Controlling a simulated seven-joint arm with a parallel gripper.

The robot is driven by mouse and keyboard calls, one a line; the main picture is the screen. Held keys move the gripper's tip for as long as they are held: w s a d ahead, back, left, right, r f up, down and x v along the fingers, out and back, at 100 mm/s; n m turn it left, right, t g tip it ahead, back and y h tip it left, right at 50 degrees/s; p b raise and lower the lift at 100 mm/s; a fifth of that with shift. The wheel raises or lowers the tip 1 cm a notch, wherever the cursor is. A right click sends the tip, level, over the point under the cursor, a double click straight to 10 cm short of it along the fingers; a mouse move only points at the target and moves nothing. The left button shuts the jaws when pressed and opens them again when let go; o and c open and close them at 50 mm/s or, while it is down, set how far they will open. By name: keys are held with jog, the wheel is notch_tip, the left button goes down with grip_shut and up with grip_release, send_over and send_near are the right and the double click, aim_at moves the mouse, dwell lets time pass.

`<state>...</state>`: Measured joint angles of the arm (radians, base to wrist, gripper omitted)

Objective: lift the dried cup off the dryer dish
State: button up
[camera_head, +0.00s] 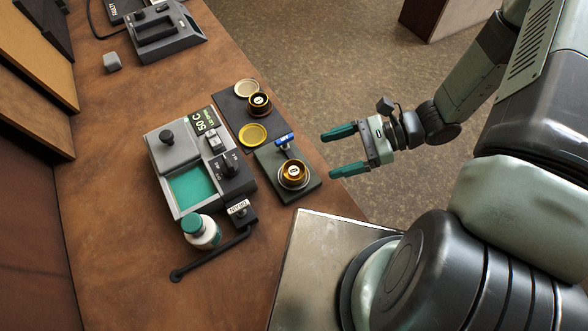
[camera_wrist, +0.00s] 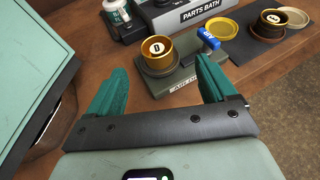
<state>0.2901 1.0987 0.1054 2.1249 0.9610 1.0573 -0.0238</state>
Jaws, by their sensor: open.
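A gold cup with a dark inside and a round white mark (camera_head: 294,171) sits upright in the dish (camera_head: 294,186) on a dark green dryer base (camera_head: 272,158) with a blue-handled valve (camera_head: 284,139). In the wrist view the cup (camera_wrist: 157,52) shows a letter like D and stands ahead, between the finger lines. My gripper (camera_head: 331,154) has green fingers spread wide and is empty. It is off to the right of the cup, past the table edge in the head view, pointing toward it and not touching. It also shows in the wrist view (camera_wrist: 160,68).
Left of the dryer is the parts bath (camera_head: 172,150) with teal liquid. A white bottle with a green cap (camera_head: 201,232) stands below the bath.

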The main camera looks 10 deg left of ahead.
aim_at(295, 170)
jog(key=x, duration=0.9)
jog(key=shift+s+d+f, duration=0.2)
jog(key=shift+d+f, duration=0.05)
jog(key=shift+f, duration=0.05)
jog(key=shift+c, duration=0.4)
jog(key=c, duration=1)
